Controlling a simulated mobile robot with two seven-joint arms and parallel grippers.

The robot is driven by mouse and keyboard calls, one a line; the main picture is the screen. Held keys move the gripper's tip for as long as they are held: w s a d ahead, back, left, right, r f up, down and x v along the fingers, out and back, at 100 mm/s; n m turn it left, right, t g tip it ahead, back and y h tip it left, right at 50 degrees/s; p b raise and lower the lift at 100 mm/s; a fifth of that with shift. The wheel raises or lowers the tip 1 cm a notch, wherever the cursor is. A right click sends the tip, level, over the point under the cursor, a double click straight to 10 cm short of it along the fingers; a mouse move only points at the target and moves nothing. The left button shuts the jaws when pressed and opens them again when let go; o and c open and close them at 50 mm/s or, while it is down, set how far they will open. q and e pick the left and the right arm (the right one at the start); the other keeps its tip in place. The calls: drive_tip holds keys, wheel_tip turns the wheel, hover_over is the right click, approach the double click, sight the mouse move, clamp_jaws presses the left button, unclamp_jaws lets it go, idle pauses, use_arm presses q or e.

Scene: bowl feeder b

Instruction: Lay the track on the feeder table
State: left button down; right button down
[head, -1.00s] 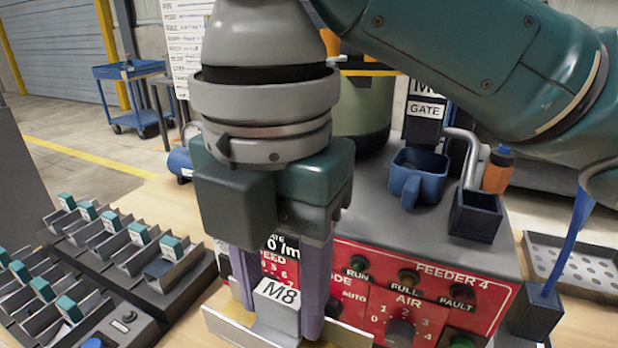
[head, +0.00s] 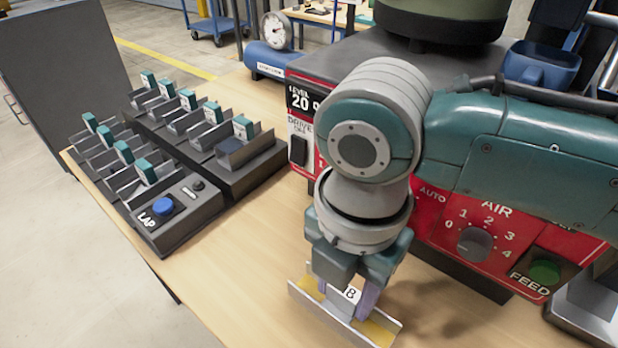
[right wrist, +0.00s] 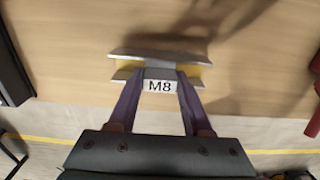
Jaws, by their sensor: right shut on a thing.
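The track (head: 372,329) is a short grey channel with a yellow inside and a block labelled M8. My right gripper (head: 348,300) is shut on that block, with one purple finger on each side. In the right wrist view the track (right wrist: 125,73) lies crosswise between the fingertips (right wrist: 160,82), over the wooden top. In the head view it is above the bare front part of the feeder table (head: 235,290). I cannot tell whether it touches the wood. My left gripper is not in view.
The red feeder panel (head: 450,228) stands behind my right arm. Bare wood lies between the racks and the track.

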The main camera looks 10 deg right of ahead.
drive_tip(key=shift+f, duration=0.55)
drive_tip(key=shift+f, duration=0.1)
drive_tip(key=shift+c, duration=1.7)
unclamp_jaws()
